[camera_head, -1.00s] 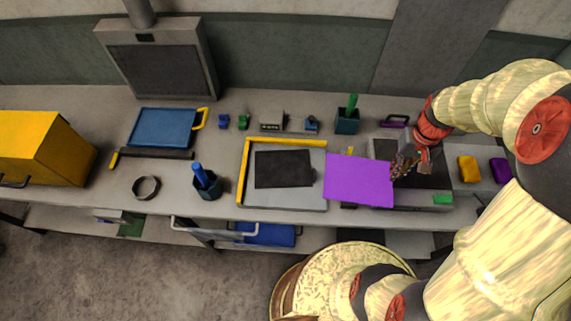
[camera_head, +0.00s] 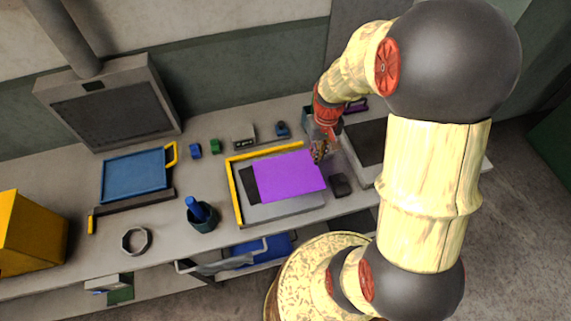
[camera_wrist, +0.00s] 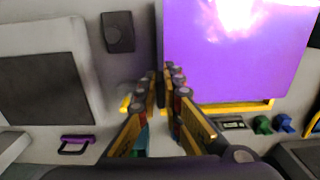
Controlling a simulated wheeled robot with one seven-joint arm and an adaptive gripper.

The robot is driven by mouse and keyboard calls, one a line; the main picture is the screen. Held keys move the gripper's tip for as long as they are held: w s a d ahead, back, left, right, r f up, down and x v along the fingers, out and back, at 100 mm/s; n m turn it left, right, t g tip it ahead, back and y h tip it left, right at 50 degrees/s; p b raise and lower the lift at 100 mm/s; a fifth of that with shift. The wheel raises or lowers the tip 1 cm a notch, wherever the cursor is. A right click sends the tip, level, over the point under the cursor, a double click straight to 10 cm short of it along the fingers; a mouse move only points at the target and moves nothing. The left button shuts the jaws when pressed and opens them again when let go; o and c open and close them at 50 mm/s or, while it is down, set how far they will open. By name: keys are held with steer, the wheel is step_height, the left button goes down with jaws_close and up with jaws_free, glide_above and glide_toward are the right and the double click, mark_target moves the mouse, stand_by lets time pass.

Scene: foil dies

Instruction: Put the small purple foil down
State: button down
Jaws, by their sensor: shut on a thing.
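The small purple foil (camera_head: 290,177) is a flat, bright purple sheet. It lies over the grey plate (camera_head: 285,212) with the yellow corner guide (camera_head: 236,188), covering most of the black pad (camera_head: 249,184). My gripper (camera_head: 319,152) is shut on the foil's right edge. In the wrist view the fingertips (camera_wrist: 165,76) meet at the edge of the shiny foil (camera_wrist: 230,50). The foil hides much of the plate. I cannot tell whether it touches the plate or hangs just above it.
A dark block (camera_head: 340,185) lies right of the plate. A dark cup with a blue handle (camera_head: 201,215) and a ring (camera_head: 136,240) stand left. A blue tray (camera_head: 137,175) and small blue and green clips (camera_head: 215,146) lie behind. My arm covers the bench's right side.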

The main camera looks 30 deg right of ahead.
mark_target(306, 154)
steer(key=w, duration=0.1)
steer(key=w+a+f, duration=0.2)
steer(key=shift+w+a, duration=0.2)
steer(key=shift+w, duration=0.05)
steer(key=w+f, duration=0.1)
steer(key=w+a+f, duration=0.1)
steer(key=f, duration=0.1)
steer(key=w+a+f+b, duration=0.1)
steer(key=f, duration=0.1)
steer(key=shift+w+a+f, duration=0.1)
steer(key=shift+w, duration=0.25)
steer(key=shift+w+a+f, duration=0.1)
steer(key=shift+f, duration=0.8)
steer(key=shift+w+a+f, duration=0.1)
steer(key=shift+f, duration=0.8)
steer(key=shift+f+b, duration=0.2)
steer(key=shift+b, duration=0.15)
steer(key=c, duration=2)
jaws_free()
steer(key=shift+o, duration=0.2)
